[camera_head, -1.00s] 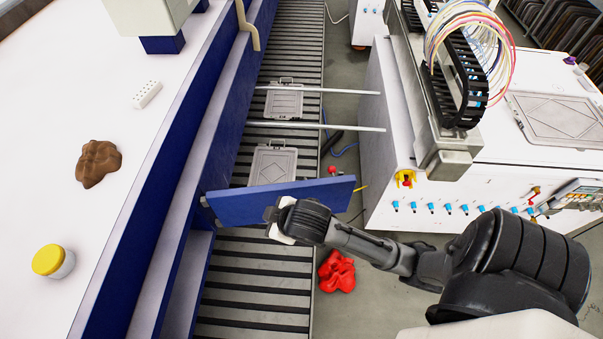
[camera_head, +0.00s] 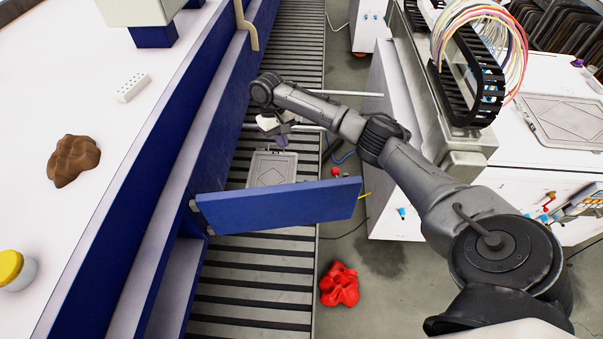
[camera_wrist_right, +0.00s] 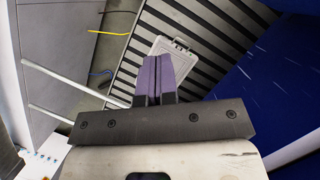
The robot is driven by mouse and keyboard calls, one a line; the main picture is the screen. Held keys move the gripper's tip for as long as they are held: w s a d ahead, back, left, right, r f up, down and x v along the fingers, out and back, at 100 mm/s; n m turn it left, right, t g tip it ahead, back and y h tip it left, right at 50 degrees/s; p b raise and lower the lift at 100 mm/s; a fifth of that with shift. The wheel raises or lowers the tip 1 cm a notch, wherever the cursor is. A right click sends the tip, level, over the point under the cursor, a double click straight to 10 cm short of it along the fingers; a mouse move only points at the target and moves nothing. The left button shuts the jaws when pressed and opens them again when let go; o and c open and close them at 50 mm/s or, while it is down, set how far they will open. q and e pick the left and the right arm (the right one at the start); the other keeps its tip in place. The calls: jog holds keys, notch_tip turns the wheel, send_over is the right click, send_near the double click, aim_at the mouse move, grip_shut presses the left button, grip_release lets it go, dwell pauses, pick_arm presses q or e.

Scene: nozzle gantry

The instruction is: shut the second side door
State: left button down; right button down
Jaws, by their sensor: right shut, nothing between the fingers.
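A blue side door (camera_head: 280,204) stands open, reaching out from the blue cabinet side (camera_head: 215,110) across the roller conveyor in the head view. My right gripper (camera_head: 282,141) is beyond the door, above the conveyor and apart from the door. Its purple fingers (camera_wrist_right: 154,80) are closed together in the right wrist view, with nothing between them. The blue surface at the right of the wrist view (camera_wrist_right: 275,100) is close to the gripper; I cannot tell which panel it is. My left gripper is in neither view.
A white machine (camera_head: 395,190) stands right. A red object (camera_head: 339,284) lies on the floor. A brown lump (camera_head: 73,160) sits on the white top.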

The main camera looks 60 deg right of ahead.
jog(key=s+a+f+m+y+p, duration=0.1)
jog(key=s+f+p, duration=0.2)
jog(key=s+f, duration=0.4)
jog(key=shift+s+a+f+m+g, duration=0.3)
jog(key=shift+s+a+f+g, duration=0.05)
jog(key=shift+s+f+g, duration=0.1)
jog(key=shift+r, duration=0.1)
dwell(0.5)
